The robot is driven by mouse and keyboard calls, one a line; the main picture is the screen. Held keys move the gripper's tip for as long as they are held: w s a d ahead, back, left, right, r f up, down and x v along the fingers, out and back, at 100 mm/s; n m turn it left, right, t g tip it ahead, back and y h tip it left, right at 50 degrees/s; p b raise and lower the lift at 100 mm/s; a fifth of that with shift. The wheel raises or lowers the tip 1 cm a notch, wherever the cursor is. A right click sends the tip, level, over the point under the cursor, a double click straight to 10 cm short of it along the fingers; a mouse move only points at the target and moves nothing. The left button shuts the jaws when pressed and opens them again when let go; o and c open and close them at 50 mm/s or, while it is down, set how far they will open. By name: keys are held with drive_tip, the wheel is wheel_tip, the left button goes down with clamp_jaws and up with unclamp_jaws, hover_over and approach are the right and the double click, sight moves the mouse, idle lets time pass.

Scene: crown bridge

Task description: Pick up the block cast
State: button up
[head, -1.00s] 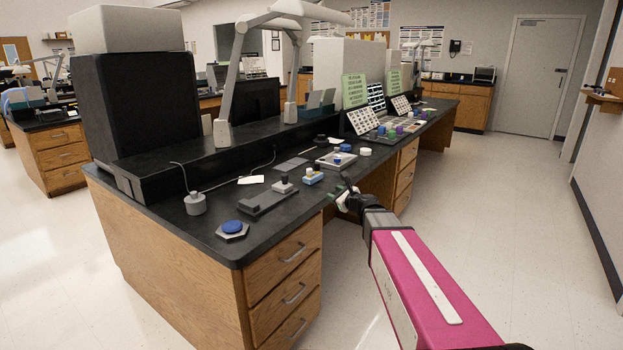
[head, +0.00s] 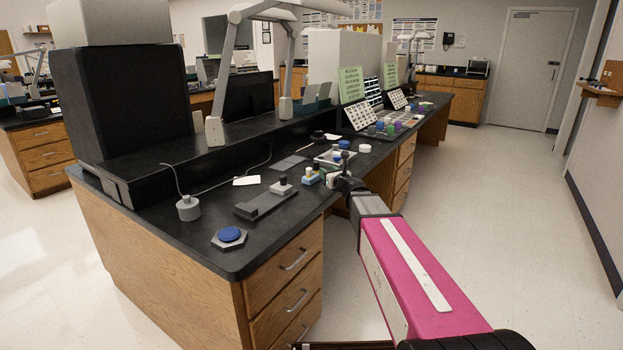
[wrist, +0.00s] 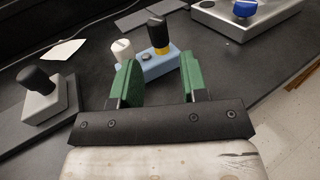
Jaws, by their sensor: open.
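A light blue block (wrist: 160,66), which I take to be the block cast, lies on the dark bench. It carries a white peg (wrist: 122,50) and a yellow peg with a black top (wrist: 158,35). In the head view the block (head: 310,179) is small, just left of my gripper (head: 340,180). In the wrist view my gripper (wrist: 161,80) is open, with green finger pads. The block shows beyond the gap between them, partly hidden by the left pad. Nothing is held. I cannot tell whether a pad touches the block.
A grey block with a black knob (wrist: 42,92) sits on a dark rail to the left. A metal plate with a blue knob (wrist: 244,10) is at the right. A blue disc on a hexagonal base (head: 229,236) lies near the bench's front corner.

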sight(318, 167)
drive_tip(key=x, duration=0.9)
drive_tip(key=shift+a+f, duration=0.1)
drive_tip(key=shift+f, duration=0.1)
clamp_jaws()
